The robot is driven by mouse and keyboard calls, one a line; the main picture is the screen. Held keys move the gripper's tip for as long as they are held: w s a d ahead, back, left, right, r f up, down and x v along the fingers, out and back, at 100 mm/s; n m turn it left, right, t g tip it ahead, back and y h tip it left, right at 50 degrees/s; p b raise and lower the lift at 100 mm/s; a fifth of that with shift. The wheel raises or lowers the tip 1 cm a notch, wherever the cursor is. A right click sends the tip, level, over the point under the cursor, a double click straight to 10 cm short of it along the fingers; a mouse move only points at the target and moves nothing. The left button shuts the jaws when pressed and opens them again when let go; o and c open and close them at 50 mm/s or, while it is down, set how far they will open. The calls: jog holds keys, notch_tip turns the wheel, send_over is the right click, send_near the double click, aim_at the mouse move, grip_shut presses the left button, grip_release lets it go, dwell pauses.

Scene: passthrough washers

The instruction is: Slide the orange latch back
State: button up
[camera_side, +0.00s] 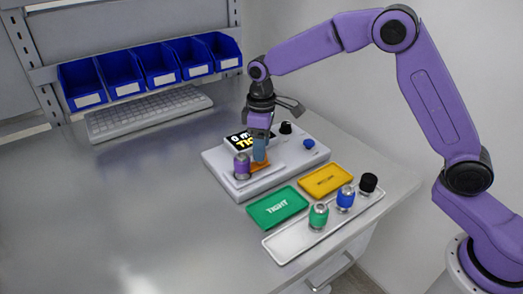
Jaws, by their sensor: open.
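The orange latch (259,167) is on top of the white device (273,180), beside a purple-topped cylinder (242,166). My gripper (260,151) points down at the latch, with its blue-grey fingertips at or just above it. I cannot tell whether they touch it. The jaws are open, though the gap between them is hidden from this side. The device's dark display (240,141) is partly covered by my gripper.
A green tray (277,208) and a yellow tray (326,180) lie in front of the device. A white tray (285,251) carries green, blue and black-topped cylinders. Blue bins (160,66) and a keyboard (148,112) are at the back. The table's left side is clear.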

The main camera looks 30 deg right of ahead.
aim_at(270, 161)
jog(key=shift+f, duration=1.1)
grip_shut()
jog(key=shift+d, duration=1.45)
grip_release()
notch_tip(270, 161, up, 18)
jog(key=shift+f, duration=0.25)
